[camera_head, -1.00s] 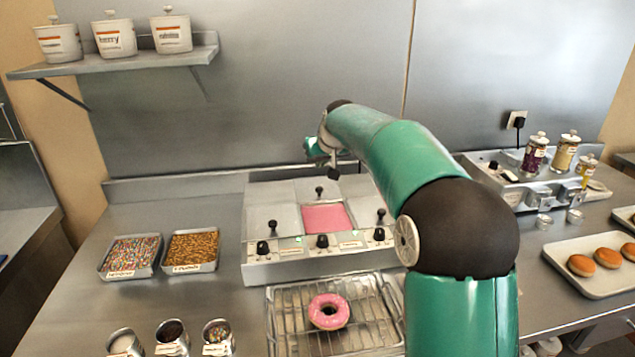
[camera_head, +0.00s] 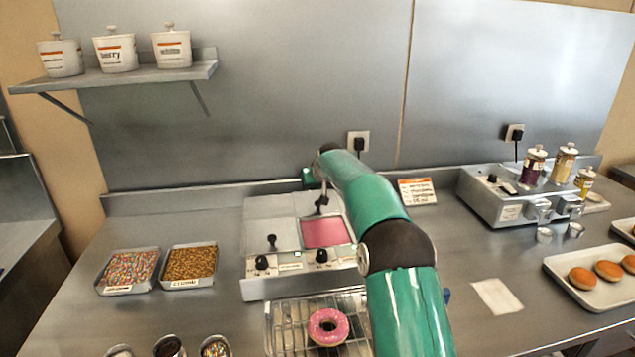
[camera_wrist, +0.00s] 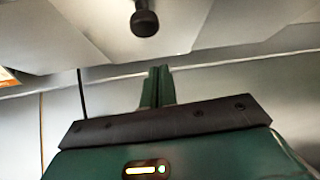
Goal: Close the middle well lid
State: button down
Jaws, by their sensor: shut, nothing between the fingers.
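The glaze station (camera_head: 262,290) stands mid-counter. Its middle well is open, with pink glaze (camera_head: 325,232) showing. The middle well lid's black knob (camera_head: 321,201) is just behind the glaze; the lid lies back there, partly hidden by my arm. The left lid (camera_head: 262,224) covers its well. My arm hides the right well. My gripper (camera_wrist: 159,72) is shut and empty, and its fingers are only partly made out in the head view. In the wrist view a black knob (camera_wrist: 144,22) on pale metal panels shows beyond the fingertips, apart from them.
A pink donut (camera_head: 328,327) sits on a wire rack in front of the station. Sprinkle trays (camera_head: 189,266) are at the left. A dispenser unit (camera_head: 500,207) with jars and a donut tray (camera_head: 560,268) are at the right. A card (camera_head: 417,191) stands at the back.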

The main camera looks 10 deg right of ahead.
jog(key=shift+x, duration=1.2)
jog(key=shift+s+d, duration=0.15)
jog(key=shift+s, duration=0.4)
jog(key=shift+s+d+f, duration=0.1)
jog(key=shift+s+f, duration=0.05)
jog(key=shift+s, duration=0.6)
jog(key=shift+s+d+f, duration=0.1)
jog(key=shift+s+f, duration=0.05)
jog(key=shift+s, duration=0.55)
jog(key=shift+s, duration=0.1)
